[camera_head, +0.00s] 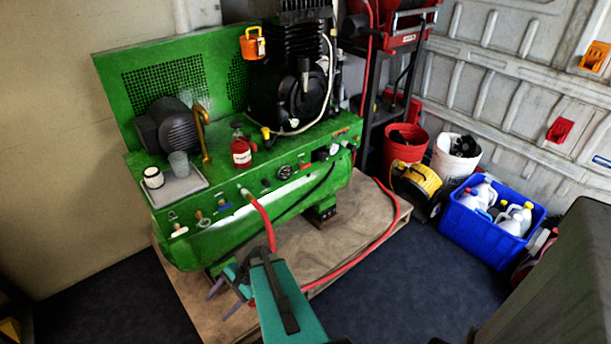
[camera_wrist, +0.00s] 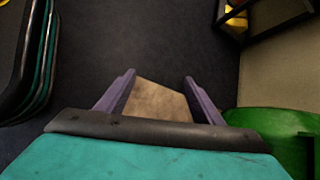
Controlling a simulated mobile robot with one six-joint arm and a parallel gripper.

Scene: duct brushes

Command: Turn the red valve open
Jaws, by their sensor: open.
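The green compressor (camera_head: 240,222) stands on a wooden pallet (camera_head: 350,222) in the head view. Its front panel carries a row of small fittings, a gauge (camera_head: 285,172) and a red hose (camera_head: 264,222). A red valve cannot be clearly told apart among these small parts. A red bottle-like object (camera_head: 241,152) stands on the compressor's top. My gripper (camera_head: 217,305) is open, low in front of the compressor and apart from its panel. In the wrist view my gripper (camera_wrist: 160,78) has its purple fingers spread, with nothing between them; the pallet (camera_wrist: 155,102) lies beyond.
A tray (camera_head: 180,188) with two cups and a bent brass pipe (camera_head: 202,135) are on the compressor. A blue crate of bottles (camera_head: 478,235), a red bucket (camera_head: 403,147) and a white bucket (camera_head: 453,162) stand right. Dark floor (camera_head: 400,290) is clear in front.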

